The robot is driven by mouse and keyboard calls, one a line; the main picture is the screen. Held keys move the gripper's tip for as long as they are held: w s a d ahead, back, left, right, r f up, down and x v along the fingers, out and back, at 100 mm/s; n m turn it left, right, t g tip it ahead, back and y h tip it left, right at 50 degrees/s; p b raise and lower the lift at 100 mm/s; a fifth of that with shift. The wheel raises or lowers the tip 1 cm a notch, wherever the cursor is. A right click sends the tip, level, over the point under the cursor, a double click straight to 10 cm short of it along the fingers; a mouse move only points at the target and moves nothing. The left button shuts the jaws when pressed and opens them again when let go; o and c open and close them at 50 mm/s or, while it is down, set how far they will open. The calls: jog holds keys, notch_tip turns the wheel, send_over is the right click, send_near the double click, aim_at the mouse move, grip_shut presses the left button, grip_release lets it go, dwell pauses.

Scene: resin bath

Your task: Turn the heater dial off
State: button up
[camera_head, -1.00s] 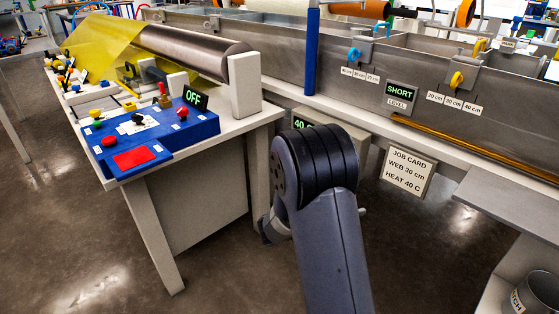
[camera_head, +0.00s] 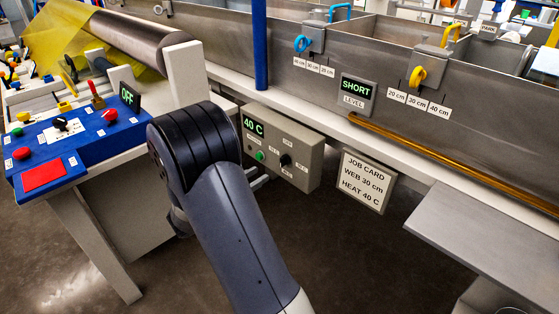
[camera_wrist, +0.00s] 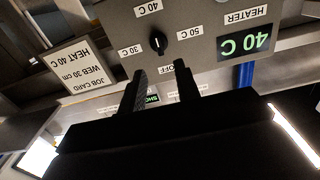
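The heater box (camera_head: 305,150) is a grey panel under the bath's edge, with a green display (camera_head: 254,127) reading 40 C. Its black dial (camera_head: 285,160) sits right of a green button. In the wrist view, which is upside down, the dial (camera_wrist: 158,42) stands among labels 30 C, 40 C, 50 C and OFF (camera_wrist: 172,70). My gripper (camera_wrist: 160,68) is open and empty. Its two fingers are spread, with the tips short of the dial in the picture; contact is not visible. In the head view my arm hides most of the gripper.
A job card (camera_head: 366,181) hangs right of the heater box. A blue control console (camera_head: 100,145) on the table stands to the left, and a blue post (camera_head: 259,45) rises behind. A grey shelf (camera_head: 490,230) juts out at the right. Floor below the heater box is open.

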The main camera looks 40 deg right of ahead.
aim_at(281, 162)
jog(key=d, duration=0.8)
jog(key=shift+w+d, duration=0.15)
jog(key=shift+w, duration=0.15)
jog(key=shift+c, duration=0.4)
grip_shut()
